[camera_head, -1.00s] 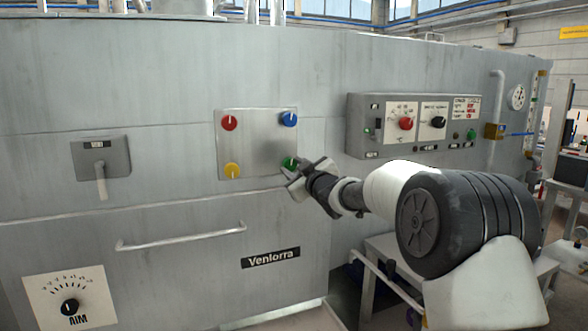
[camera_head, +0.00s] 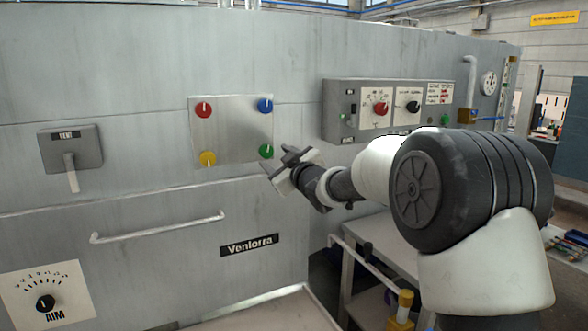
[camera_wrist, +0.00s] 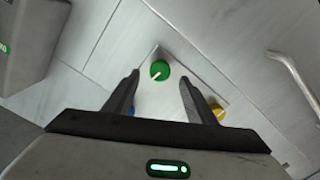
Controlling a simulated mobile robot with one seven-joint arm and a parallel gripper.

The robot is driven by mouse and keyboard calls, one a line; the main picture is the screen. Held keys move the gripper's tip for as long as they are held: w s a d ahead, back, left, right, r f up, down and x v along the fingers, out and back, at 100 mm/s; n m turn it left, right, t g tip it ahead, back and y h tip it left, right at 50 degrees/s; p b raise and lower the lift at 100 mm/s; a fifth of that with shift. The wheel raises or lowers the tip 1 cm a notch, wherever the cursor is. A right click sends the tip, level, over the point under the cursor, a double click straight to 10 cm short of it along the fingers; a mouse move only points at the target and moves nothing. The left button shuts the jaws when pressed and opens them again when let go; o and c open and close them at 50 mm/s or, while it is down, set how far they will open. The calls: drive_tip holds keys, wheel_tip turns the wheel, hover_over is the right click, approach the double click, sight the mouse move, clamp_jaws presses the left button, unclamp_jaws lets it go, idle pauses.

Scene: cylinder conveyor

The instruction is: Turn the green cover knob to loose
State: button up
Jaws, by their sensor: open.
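The green cover knob (camera_head: 266,151) sits at the lower right corner of a square metal plate (camera_head: 231,130) on the machine front. In the wrist view the green knob (camera_wrist: 160,70) lies beyond my fingertips, roughly between them, with a white pointer line. My gripper (camera_head: 279,167) is open and empty, just right of and below the knob in the head view, apart from it. Its two dark fingers also show in the wrist view (camera_wrist: 158,80).
The plate also bears a red knob (camera_head: 203,110), a blue knob (camera_head: 265,105) and a yellow knob (camera_head: 208,159). A control box (camera_head: 387,108) juts out at right. A vent handle (camera_head: 71,165) and a long bar handle (camera_head: 158,228) are left and below.

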drive_tip(key=p+v, duration=0.1)
drive_tip(key=v, duration=1.2)
drive_tip(key=shift+w, duration=0.1)
drive_tip(key=s+d+f+m+g+h, duration=0.35)
drive_tip(key=s+d+m+h, duration=0.5)
drive_tip(key=s+d, duration=0.8)
drive_tip(key=s+d+f+m+g, duration=0.1)
drive_tip(key=s+f+m+g, duration=0.2)
drive_tip(key=s, duration=0.6)
drive_tip(key=s+d+f+m+g, duration=0.1)
drive_tip(key=s+d+f+g, duration=0.2)
drive_tip(key=s, duration=0.7)
wheel_tip(320, 180, up, 25)
drive_tip(key=s+a+p, duration=0.1)
drive_tip(key=p, duration=2.5)
drive_tip(key=shift+f+h, duration=0.2)
drive_tip(key=shift+h, duration=0.15)
